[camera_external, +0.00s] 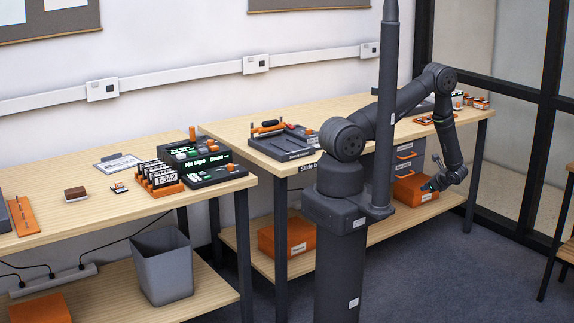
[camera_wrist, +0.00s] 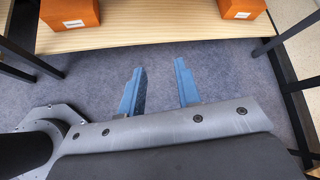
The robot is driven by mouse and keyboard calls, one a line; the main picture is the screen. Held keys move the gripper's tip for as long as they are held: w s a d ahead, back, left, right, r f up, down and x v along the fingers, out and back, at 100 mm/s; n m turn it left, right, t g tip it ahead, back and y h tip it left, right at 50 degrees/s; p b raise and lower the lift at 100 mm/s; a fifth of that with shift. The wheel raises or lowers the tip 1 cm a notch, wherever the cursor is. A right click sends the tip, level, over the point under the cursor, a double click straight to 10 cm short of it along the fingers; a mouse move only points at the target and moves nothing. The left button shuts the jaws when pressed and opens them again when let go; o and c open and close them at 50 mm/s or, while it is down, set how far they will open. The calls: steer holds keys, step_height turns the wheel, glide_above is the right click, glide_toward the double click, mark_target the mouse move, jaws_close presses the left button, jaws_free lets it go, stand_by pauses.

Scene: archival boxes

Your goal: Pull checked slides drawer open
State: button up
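A grey cabinet (camera_external: 405,160) with orange drawer handles and small white labels stands under the right-hand bench. The labels are too small to read, so I cannot tell which drawer is the checked slides one. An orange box or drawer front (camera_external: 415,189) shows at its foot, partly behind my arm. My gripper (camera_external: 432,185) hangs low in front of it, apart from the cabinet handles as far as I can see. In the wrist view my gripper (camera_wrist: 157,88) has its two blue fingers spread, with only carpet between them.
In the wrist view, orange boxes with white labels (camera_wrist: 68,14) (camera_wrist: 240,8) rest on a wooden lower shelf (camera_wrist: 150,36). Dark bench legs stand at both sides. Bare carpet (camera_wrist: 215,85) lies under the fingers. Another orange box (camera_external: 287,238) sits on the lower shelf.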

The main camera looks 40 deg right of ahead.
steer(key=a+f+n+g+y, duration=0.1)
steer(key=a+f+n+g, duration=0.25)
steer(key=f+n, duration=0.2)
steer(key=m+g+h, duration=0.2)
steer(key=m+h, duration=1.1)
steer(key=m, duration=2)
glide_toward(406, 158)
steer(key=x, duration=1)
jaws_close()
